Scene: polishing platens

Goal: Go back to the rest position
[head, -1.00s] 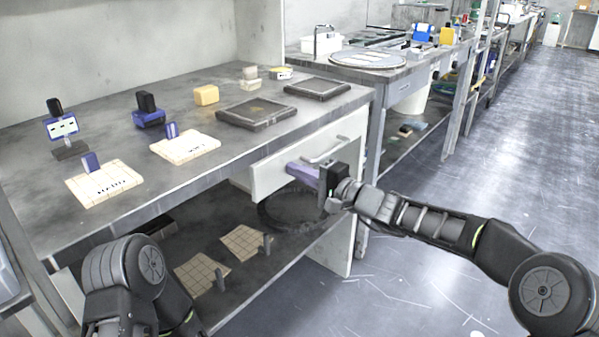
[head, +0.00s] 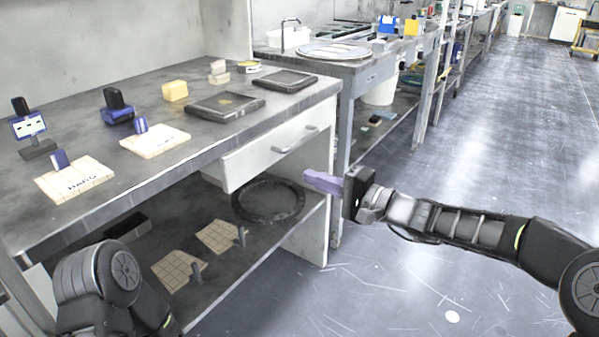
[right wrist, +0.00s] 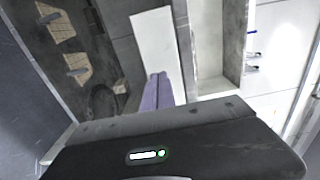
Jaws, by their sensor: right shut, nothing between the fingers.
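My right gripper (head: 322,182) has purple fingers, pressed together and empty. It is in the air to the right of the workbench (head: 185,182) and apart from the white drawer front (head: 262,158) with its metal handle (head: 296,140). In the right wrist view the purple fingers (right wrist: 156,93) lie side by side with nothing between them, in front of a pale panel (right wrist: 156,45). My left arm shows at the bottom left of the head view, but its gripper is out of the picture.
On the bench top are tiled plates (head: 74,181), dark trays (head: 225,107) and a yellow block (head: 175,91). A black ring (head: 240,205) and tiled pieces (head: 178,270) lie on the lower shelf. The floor (head: 430,285) to the right is clear.

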